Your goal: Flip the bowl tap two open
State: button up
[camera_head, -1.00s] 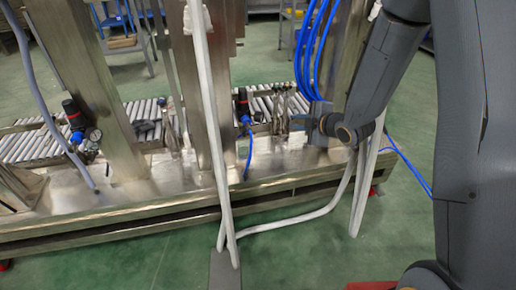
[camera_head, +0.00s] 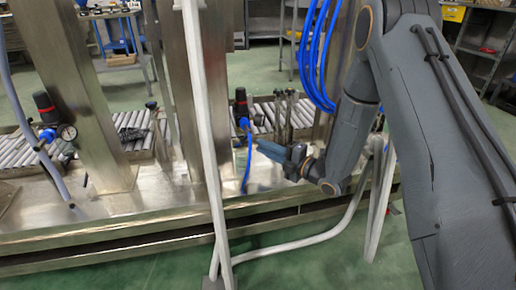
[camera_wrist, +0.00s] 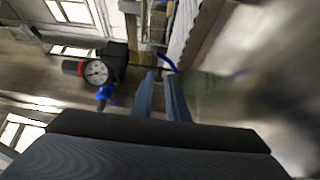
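Two dark units with blue fittings, which look like the taps, stand on the steel bench. The left unit (camera_head: 46,108) has a round gauge (camera_head: 68,132) on its right. My gripper (camera_head: 264,149) is just right of the second unit's hose, pointing left, touching nothing I can make out. In the wrist view my gripper (camera_wrist: 160,75) has its two fingers apart with nothing between them. A dark unit with gauge (camera_wrist: 97,72) and blue fitting (camera_wrist: 105,94) is left of the fingers.
Steel posts (camera_head: 86,90) and a white pipe frame (camera_head: 205,150) stand in front of and beside the units. Blue hoses (camera_head: 318,55) hang by my arm. A roller conveyor (camera_head: 140,125) runs behind. The bench front edge (camera_head: 150,232) is long and bare.

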aim_at(248, 142)
jog(key=b+x, duration=0.1)
jog(key=x, duration=0.2)
jog(key=shift+w, duration=0.1)
grip_shut()
jog(key=shift+w+n+g+y+p, duration=0.15)
jog(key=shift+w+n+g+y, duration=0.1)
jog(key=shift+n+g+y, duration=0.3)
jog(key=shift+w+n+g+y+p, duration=0.2)
jog(key=shift+n+g, duration=0.25)
jog(key=shift+g, duration=0.3)
